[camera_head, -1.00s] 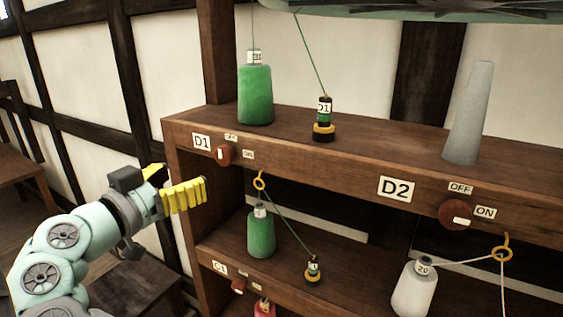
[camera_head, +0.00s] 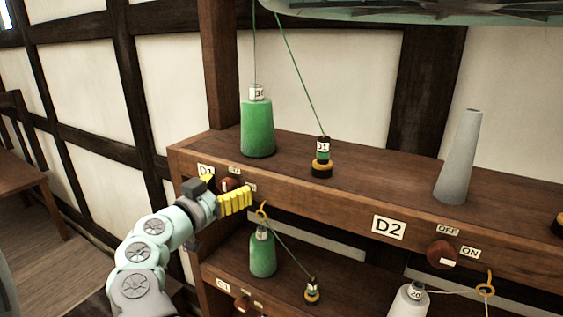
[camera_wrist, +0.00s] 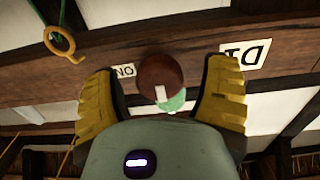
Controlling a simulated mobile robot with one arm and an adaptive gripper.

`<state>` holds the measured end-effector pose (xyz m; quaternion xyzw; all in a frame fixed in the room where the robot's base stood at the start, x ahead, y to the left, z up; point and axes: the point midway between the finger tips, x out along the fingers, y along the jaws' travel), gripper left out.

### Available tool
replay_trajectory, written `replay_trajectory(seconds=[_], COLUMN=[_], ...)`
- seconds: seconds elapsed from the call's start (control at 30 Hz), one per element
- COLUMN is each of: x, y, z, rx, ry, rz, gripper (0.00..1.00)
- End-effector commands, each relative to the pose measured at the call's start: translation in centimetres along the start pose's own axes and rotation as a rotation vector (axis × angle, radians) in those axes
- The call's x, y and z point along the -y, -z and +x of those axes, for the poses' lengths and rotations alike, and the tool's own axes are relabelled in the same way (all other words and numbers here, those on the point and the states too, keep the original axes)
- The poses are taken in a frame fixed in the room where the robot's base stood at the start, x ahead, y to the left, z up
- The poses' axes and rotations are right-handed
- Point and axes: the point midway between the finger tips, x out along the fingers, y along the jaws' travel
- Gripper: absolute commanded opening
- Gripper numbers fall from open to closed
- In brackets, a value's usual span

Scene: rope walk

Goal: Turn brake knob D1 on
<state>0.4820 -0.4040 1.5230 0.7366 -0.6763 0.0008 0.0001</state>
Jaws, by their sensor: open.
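Brake knob D1 (camera_head: 229,184), a round dark red-brown knob, is on the front edge of the upper shelf, partly covered by my gripper. In the wrist view, which looks inverted, the knob (camera_wrist: 155,72) faces me between the fingers. Its white mark (camera_wrist: 160,93) points down in the picture, away from the ON label (camera_wrist: 124,71) at its left. The D1 label (camera_wrist: 245,54) is at its right. My gripper (camera_head: 230,190) is open, with a yellow finger on either side of the knob. Gaps show between knob and fingers; depth contact cannot be told.
Knob D2 (camera_head: 441,254) is farther right on the same shelf edge. A green spool (camera_head: 258,128), a small D1 bobbin (camera_head: 322,158) and a grey cone (camera_head: 459,158) stand above. A yellow ring (camera_head: 262,211) hangs close right of my gripper. Thin threads run upward.

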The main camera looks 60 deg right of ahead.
Motion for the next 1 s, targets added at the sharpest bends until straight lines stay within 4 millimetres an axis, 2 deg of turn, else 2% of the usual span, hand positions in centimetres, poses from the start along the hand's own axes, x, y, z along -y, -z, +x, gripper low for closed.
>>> replay_trajectory(seconds=[0.37,1.0], x=[-0.14,-0.05], y=[-0.09,-0.07], z=[0.23,0.18], rx=[0.001,0.001], ry=[-0.003,-0.001], rz=[-0.001,-0.001], gripper=[0.76,0.1])
